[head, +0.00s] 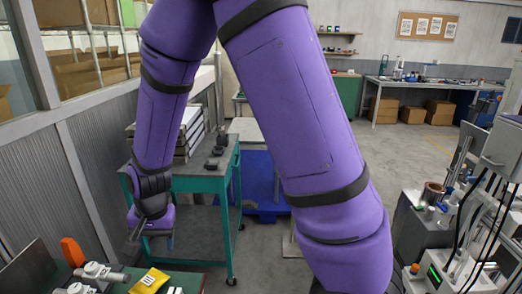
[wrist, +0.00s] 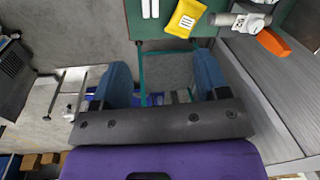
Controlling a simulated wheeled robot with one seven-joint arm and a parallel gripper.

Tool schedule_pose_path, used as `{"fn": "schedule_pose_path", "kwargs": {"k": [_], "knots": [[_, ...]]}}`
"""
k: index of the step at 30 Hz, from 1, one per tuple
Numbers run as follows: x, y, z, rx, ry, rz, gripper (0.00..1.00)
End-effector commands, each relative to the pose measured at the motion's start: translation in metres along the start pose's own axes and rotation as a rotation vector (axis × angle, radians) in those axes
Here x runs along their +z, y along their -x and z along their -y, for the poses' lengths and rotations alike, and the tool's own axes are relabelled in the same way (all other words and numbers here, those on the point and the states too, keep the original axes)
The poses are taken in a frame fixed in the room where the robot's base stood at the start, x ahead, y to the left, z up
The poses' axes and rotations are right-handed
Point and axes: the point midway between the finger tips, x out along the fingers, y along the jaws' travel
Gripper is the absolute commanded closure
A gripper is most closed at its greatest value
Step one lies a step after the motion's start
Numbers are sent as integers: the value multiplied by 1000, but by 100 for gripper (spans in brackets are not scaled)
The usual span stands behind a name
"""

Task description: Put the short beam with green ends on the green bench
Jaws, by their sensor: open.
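I cannot pick out a short beam with green ends in either view. A green-topped bench (head: 190,278) is at the lower left of the head view, and its top also shows at the upper edge of the wrist view (wrist: 140,30). My gripper (head: 152,240) hangs beyond that bench, beside the teal cart, pointing down. In the wrist view its blue fingers stand wide apart with nothing between them (wrist: 162,95). Another green-fronted bench (head: 348,88) stands far back, partly hidden by my arm.
A yellow packet (head: 149,281), a grey cylindrical part (head: 100,271) and an orange piece (head: 72,251) are on the near bench. The teal cart (head: 190,184) carries stacked flat cases (head: 190,135) and dark items (head: 214,151). Equipment crowds the right; the middle floor is partly clear.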

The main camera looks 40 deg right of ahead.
Motion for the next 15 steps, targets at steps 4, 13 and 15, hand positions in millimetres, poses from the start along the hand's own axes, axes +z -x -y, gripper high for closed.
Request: {"fn": "schedule_pose_path", "kwargs": {"k": [4, 13, 15], "knots": [[-5, 58, -15, -46, 76, -31, 32], [1, 155, -60, -94, 239, -113, 32], [5, 176, -72, -98, 278, -138, 32]]}}
